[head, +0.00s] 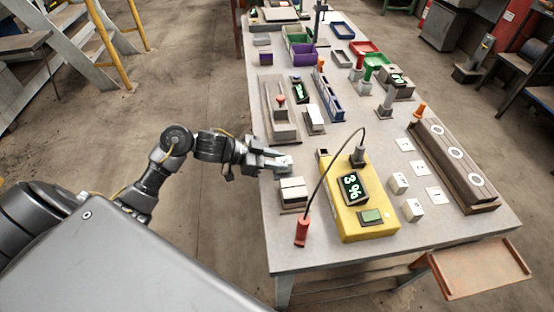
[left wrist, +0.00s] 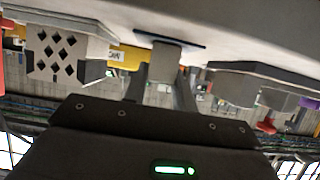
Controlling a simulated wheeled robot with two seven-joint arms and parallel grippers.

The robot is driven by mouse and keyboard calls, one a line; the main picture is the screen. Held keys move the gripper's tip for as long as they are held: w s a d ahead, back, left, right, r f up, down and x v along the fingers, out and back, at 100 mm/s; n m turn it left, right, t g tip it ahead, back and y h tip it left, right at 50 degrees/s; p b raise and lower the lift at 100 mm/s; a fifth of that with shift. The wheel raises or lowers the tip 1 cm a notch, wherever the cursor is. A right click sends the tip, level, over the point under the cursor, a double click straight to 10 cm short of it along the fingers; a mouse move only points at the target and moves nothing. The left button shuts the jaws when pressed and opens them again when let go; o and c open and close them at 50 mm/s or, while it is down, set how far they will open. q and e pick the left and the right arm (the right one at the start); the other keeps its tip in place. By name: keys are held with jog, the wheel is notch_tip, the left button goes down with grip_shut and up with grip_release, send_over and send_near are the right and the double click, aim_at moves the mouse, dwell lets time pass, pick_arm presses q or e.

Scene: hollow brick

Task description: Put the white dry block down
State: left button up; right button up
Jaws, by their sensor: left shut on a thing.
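My left gripper (head: 276,163) is over the table's left edge area, shut on a pale block (head: 285,161). In the left wrist view the block (left wrist: 166,58) sits between the two fingers (left wrist: 163,85), close to a thin dark-edged plate; I cannot tell whether it touches it. Two white blocks (head: 293,190) lie side by side on a small tray just in front of the gripper. Two more white blocks (head: 398,182) stand right of the yellow meter (head: 357,219), near white marked squares (head: 417,167). My right gripper is not in view.
The yellow meter has a lit display and a cable arching to a red-handled probe (head: 302,232). A wooden rack (head: 455,164) lies along the right edge.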

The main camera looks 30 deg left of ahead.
pick_arm(q)
jog(key=o, duration=0.9)
jog(key=shift+f, duration=0.1)
jog(key=shift+o, duration=0.2)
jog(key=shift+a+r, duration=0.15)
jog(key=shift+r, duration=0.1)
jog(key=v, duration=1.1)
jog(key=shift+s+a+r+b, duration=0.15)
jog(key=shift+s+a+b, duration=0.1)
jog(key=shift+b, duration=0.15)
